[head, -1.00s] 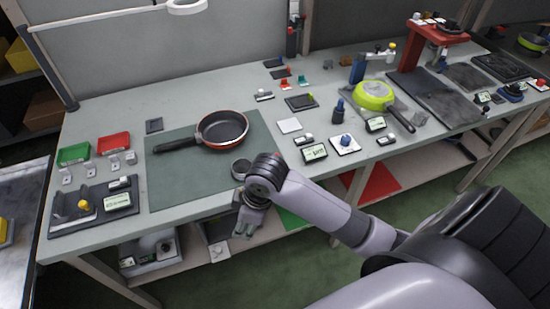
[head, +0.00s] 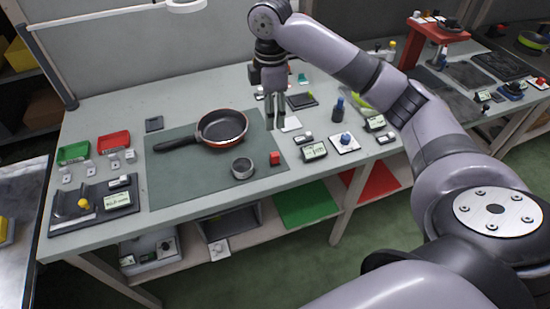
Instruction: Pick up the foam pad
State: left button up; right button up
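A thin white square pad (head: 292,124), which looks like the foam pad, lies flat on the grey workbench just right of the green mat. My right gripper (head: 275,126) points down, with its fingertips just left of the pad and overlapping its left side in the picture. Its two dark fingers are apart, with a narrow gap and nothing seen between them. I cannot tell how high they are above the bench. My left gripper is not in view.
On the green mat (head: 190,182) are a frying pan (head: 222,129), a metal ring (head: 242,168) and a small red block (head: 275,158).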

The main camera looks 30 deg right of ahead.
jog(key=p, duration=0.1)
send_over(272, 155)
jog(key=f, duration=1.1)
jog(key=shift+s+a+f, duration=0.2)
jog(key=shift+s, duration=0.05)
jog(key=shift+w+d+f+p, duration=0.15)
jog(key=shift+f+p, duration=0.1)
jog(key=shift+f, duration=1.1)
jog(key=shift+w+d+f+p, duration=0.1)
jog(key=shift+f+p, duration=0.15)
jog(key=shift+f, duration=1.05)
jog(key=shift+c, duration=0.5)
grip_shut()
